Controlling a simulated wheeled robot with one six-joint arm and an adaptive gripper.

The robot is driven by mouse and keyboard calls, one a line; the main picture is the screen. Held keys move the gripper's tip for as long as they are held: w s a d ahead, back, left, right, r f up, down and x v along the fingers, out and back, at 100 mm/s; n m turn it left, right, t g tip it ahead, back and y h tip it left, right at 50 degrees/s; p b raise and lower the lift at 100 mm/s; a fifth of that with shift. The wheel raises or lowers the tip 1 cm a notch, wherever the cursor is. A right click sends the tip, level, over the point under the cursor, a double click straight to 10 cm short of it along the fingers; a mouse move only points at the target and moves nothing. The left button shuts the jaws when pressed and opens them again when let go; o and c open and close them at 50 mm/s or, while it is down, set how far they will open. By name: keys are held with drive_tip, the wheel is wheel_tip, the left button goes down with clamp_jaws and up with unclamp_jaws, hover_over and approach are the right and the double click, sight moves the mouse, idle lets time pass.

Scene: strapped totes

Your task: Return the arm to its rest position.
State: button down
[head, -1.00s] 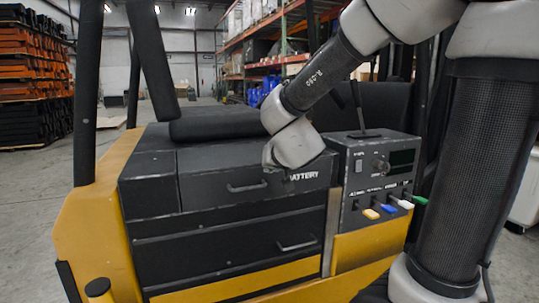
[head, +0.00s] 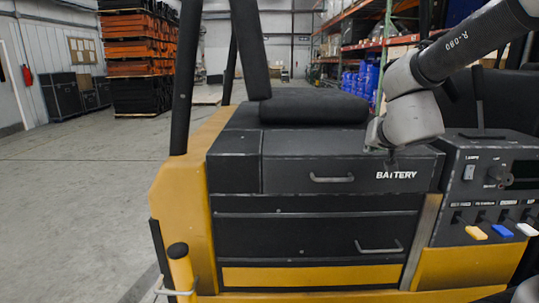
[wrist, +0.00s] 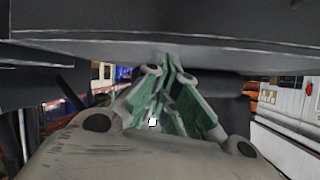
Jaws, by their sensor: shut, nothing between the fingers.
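My arm comes in from the upper right in the head view, and its pale wrist (head: 412,120) hangs in front of the top drawer of the truck's battery cabinet. My gripper (wrist: 168,68) shows in the wrist view with its green-padded fingers brought together at the tips and nothing between them. In the head view the fingers are mostly hidden by the wrist. The fingertips are close to a dark panel edge (wrist: 200,45) in the wrist view; I cannot tell whether they touch it.
The black cabinet has a top drawer handle (head: 332,179) and a lower handle (head: 379,247). A control panel (head: 485,185) with coloured levers is at the right. A seat cushion (head: 312,107) lies behind the wrist. Open floor (head: 80,190) is at the left.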

drive_tip(key=a+y, duration=0.1)
drive_tip(key=a, duration=0.1)
drive_tip(key=a+f+y, duration=0.1)
drive_tip(key=y, duration=0.1)
drive_tip(key=shift+s+a+f+g, duration=0.1)
drive_tip(key=shift+s+a+g, duration=0.1)
drive_tip(key=shift+a+g, duration=0.2)
drive_tip(key=s+a+f+n+g+y, duration=0.1)
drive_tip(key=s+f+n+g+y, duration=0.3)
drive_tip(key=s, duration=0.8)
drive_tip(key=s+d+r+g+h, duration=0.1)
drive_tip(key=s+d+g+h, duration=0.2)
drive_tip(key=s+d, duration=1)
drive_tip(key=s+h, duration=0.1)
drive_tip(key=h, duration=0.1)
drive_tip(key=shift+d+r+g+h, duration=0.3)
drive_tip(key=shift+d+r, duration=0.1)
